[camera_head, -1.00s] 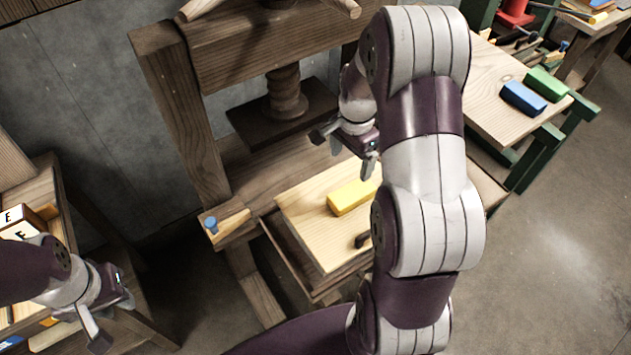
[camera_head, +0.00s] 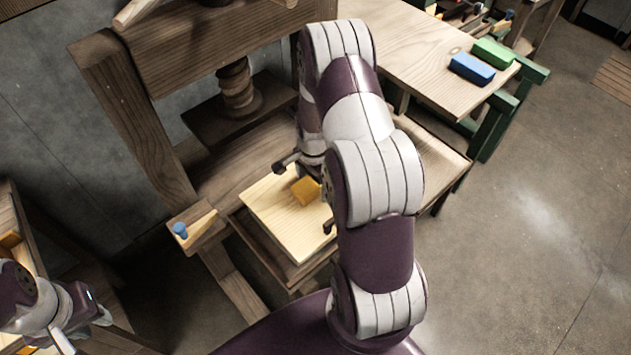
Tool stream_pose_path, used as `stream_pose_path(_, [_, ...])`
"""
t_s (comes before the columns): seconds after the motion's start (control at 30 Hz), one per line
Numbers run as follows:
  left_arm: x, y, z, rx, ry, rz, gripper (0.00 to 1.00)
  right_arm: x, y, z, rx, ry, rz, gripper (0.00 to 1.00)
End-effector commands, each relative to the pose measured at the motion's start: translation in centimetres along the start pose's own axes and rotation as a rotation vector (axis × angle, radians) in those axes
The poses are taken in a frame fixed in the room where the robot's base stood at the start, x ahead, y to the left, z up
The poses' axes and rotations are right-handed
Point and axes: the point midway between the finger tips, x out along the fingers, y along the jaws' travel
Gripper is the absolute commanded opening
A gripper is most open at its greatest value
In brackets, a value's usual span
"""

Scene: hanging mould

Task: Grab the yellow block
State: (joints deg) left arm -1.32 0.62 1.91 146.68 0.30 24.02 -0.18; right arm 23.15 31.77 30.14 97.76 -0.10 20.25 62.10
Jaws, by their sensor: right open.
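The yellow block (camera_head: 306,191) lies on a pale wooden board in the press, partly hidden behind my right arm. My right gripper (camera_head: 301,178) is open over the board, close to the block. One dark finger shows at the block's upper left; the other is mostly hidden, so I cannot tell whether the fingers straddle or touch the block. My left gripper (camera_head: 84,333) is at the lower left, its fingers apart and empty, far from the block.
The pale board (camera_head: 270,215) has a dark handle (camera_head: 328,226) at its right. The press's wooden post (camera_head: 130,125) and screw (camera_head: 237,85) stand behind. A blue block (camera_head: 471,69) and a green block (camera_head: 494,52) lie on the right-hand table. The floor at right is clear.

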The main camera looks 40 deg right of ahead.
Motion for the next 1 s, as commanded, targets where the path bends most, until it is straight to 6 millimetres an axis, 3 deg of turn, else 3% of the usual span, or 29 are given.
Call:
stream_pose_path(0.13, [0.0,0.0,0.0,0.000,0.000,0.000,0.29,0.0,0.0,0.0,0.000,0.000,0.000,0.88])
stream_pose_path(0.17, [0.0,0.0,0.0,0.000,0.000,0.000,0.29,0.0,0.0,0.0,0.000,0.000,0.000,0.82])
stream_pose_path(0.3, [0.0,0.0,0.0,0.000,0.000,0.000,0.29,0.0,0.0,0.0,0.000,0.000,0.000,0.36])
stream_pose_path(0.33, [0.0,0.0,0.0,0.000,0.000,0.000,0.29,-0.1,0.0,0.0,0.000,0.000,0.000,0.29])
stream_pose_path(0.67, [0.0,0.0,0.0,0.000,0.000,0.000,0.29,-0.4,-0.1,0.0,0.000,0.001,-0.002,0.29])
stream_pose_path(0.93, [0.3,0.0,0.0,0.000,0.000,0.000,0.29,-4.5,-0.1,-0.1,0.000,0.001,-0.003,0.29])
stream_pose_path(1.0, [0.5,0.0,0.1,0.000,0.000,0.000,0.29,-5.2,1.0,-1.6,0.006,0.001,-0.002,0.29])
